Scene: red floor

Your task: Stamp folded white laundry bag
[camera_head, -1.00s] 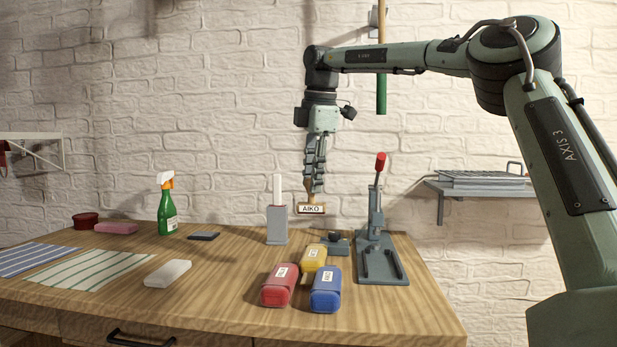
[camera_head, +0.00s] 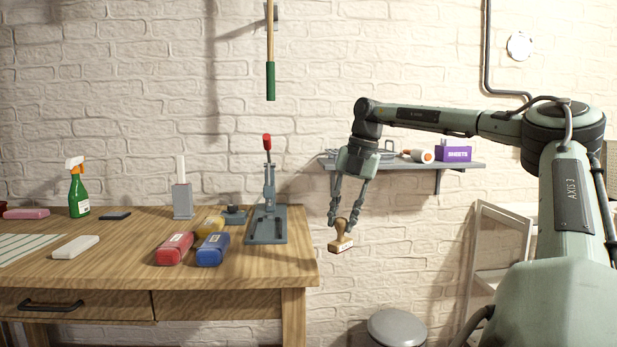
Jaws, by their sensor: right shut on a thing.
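My right gripper (camera_head: 345,222) is shut on a wooden-handled stamp (camera_head: 340,240) with a pale label on its side. It holds the stamp in the air to the right of the table, past the table's right edge and in front of the wall. The stamp hangs slightly tilted with its base down. My left gripper is not in view.
The wooden table (camera_head: 120,274) carries red (camera_head: 175,249), blue (camera_head: 213,250) and yellow cases, a lever press (camera_head: 268,208) and a green spray bottle (camera_head: 78,195). A wall shelf (camera_head: 455,165) is behind my gripper. A round-lidded bin (camera_head: 397,328) stands below; a white ladder-like frame (camera_head: 492,250) is right.

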